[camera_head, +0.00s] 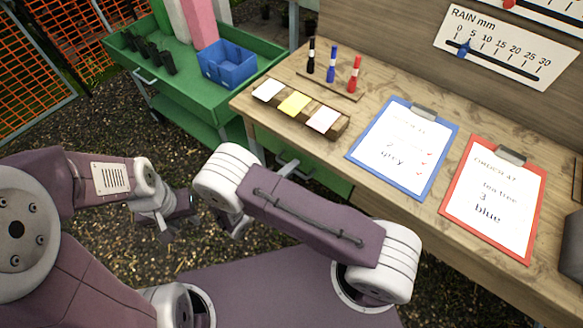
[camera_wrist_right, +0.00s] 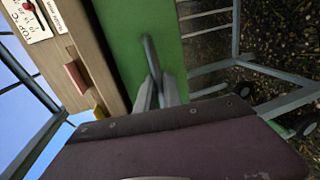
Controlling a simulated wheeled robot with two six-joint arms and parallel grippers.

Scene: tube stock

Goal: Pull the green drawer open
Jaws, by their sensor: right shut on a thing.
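The green drawer (camera_wrist_right: 135,50) shows its front in the right wrist view, under the wooden bench. Its grey bar handle (camera_wrist_right: 150,55) stands out from that front. My right gripper (camera_wrist_right: 158,92) is shut on the handle. In the head view a strip of the green front (camera_head: 325,182) shows below the bench edge, with grey metal at the handle (camera_head: 291,166); my right forearm hides most of the gripper there. I cannot tell how far out the drawer is. My left gripper (camera_head: 178,218) hangs over the gravel, away from the drawer; its finger gap is unclear.
The bench (camera_head: 375,85) carries a blue clipboard (camera_head: 440,130), a red clipboard (camera_head: 455,200), upright markers (camera_head: 331,64) and a wooden block with note pads (camera_head: 294,103). A green cart (camera_head: 200,98) with a blue bin (camera_head: 228,66) stands at the back left.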

